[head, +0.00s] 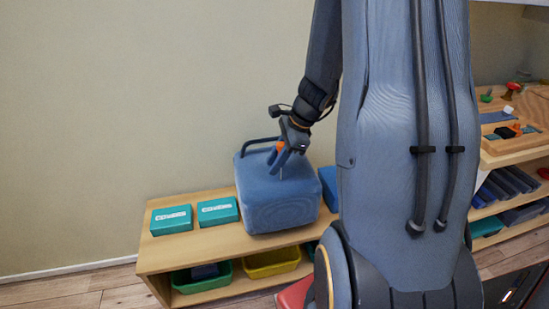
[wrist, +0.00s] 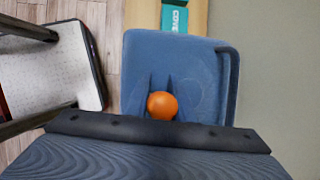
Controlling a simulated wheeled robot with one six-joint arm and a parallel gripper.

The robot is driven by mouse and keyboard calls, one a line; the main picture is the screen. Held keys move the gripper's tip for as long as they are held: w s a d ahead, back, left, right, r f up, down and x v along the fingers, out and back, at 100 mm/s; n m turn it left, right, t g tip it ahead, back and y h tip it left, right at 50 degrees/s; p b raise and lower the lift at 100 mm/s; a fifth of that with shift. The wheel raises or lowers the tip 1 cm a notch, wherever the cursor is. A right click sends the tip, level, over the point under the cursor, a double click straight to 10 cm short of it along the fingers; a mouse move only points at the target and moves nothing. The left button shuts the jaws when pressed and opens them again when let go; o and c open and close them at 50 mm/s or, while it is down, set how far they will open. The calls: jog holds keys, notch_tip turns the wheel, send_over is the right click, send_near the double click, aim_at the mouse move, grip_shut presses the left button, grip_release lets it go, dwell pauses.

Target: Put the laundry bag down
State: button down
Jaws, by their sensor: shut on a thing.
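The laundry bag (head: 280,205) is a blue, boxy bag with a dark handle bar at its back. It is at the top of the low wooden shelf (head: 165,250), right of two teal boxes; I cannot tell whether it touches the top. My gripper (head: 280,160) is above the bag, shut on its orange knob (head: 279,147). In the wrist view the bag (wrist: 200,60) lies under my fingers, and the orange knob (wrist: 162,105) is between them. My arm and body hide the shelf's right part.
Two teal boxes (head: 171,219) (head: 217,211) stand left of the bag, and a blue box (head: 328,185) is close on its right. Green (head: 202,283) and yellow (head: 272,263) bins sit on the lower shelf. A plain wall is behind. A wooden rack (head: 515,160) stands at right.

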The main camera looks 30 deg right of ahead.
aim_at(270, 178)
jog(key=shift+f, duration=1.5)
jog(key=c, duration=1.5)
grip_release()
jog(key=shift+f, duration=0.1)
jog(key=p+v, duration=0.1)
jog(key=v, duration=1.1)
jog(key=s+a+n+g+h, duration=0.1)
jog(key=s+a+n, duration=0.3)
jog(key=n, duration=0.2)
jog(key=s+a+r+n+g+h, duration=0.1)
jog(key=s+a+n, duration=0.3)
jog(key=n, duration=0.3)
jog(key=s+a+r+n+g+h, duration=0.1)
jog(key=s+a+n, duration=0.3)
jog(key=s+n, duration=0.1)
jog(key=shift+s+r+n+h, duration=0.25)
jog(key=shift+s+n+h, duration=0.15)
jog(key=shift+n, duration=0.4)
